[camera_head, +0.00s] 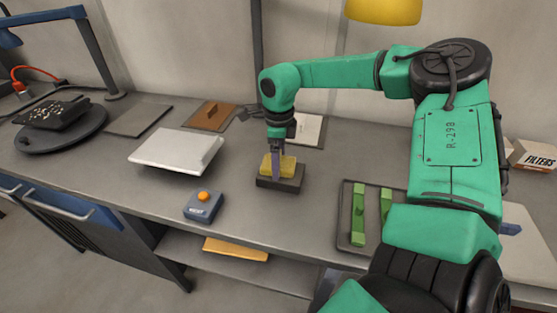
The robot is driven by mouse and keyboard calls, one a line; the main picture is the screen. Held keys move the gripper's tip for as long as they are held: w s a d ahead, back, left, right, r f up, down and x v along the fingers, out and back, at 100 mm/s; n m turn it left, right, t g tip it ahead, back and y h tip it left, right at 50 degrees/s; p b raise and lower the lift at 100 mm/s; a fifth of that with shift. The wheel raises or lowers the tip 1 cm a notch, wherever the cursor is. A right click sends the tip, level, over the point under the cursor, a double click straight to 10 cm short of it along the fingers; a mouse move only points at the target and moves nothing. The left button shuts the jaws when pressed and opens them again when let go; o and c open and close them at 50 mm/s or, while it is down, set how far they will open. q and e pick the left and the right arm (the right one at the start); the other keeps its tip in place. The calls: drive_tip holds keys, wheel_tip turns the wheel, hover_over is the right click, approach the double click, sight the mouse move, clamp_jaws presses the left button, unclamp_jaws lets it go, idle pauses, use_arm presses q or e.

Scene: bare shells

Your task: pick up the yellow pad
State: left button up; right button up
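The yellow pad (288,166) sits at the middle of the bench, on or just above a dark block (292,184). My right arm, green, reaches in from the right. Its gripper (276,174) points down at the pad, and a purplish finger covers part of the pad's front. The far finger is hidden, so I cannot tell whether the gripper is closed on the pad. My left gripper is not in view.
A white slab (176,150) and a blue box with an orange button (203,206) stand left of the block. A tray with green bars (358,215) lies to the right. A yellow-orange item (235,249) lies on the lower shelf. A yellow lamp (384,10) hangs above.

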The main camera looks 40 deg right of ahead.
drive_tip(key=c, duration=1.1)
drive_tip(key=shift+r, duration=0.1)
wheel_tip(320, 180, up, 10)
drive_tip(key=shift+w+r+b, duration=0.1)
drive_tip(key=shift+r+b, duration=0.05)
drive_tip(key=shift+b, duration=0.65)
wheel_tip(320, 180, up, 10)
drive_tip(key=shift+f, duration=0.15)
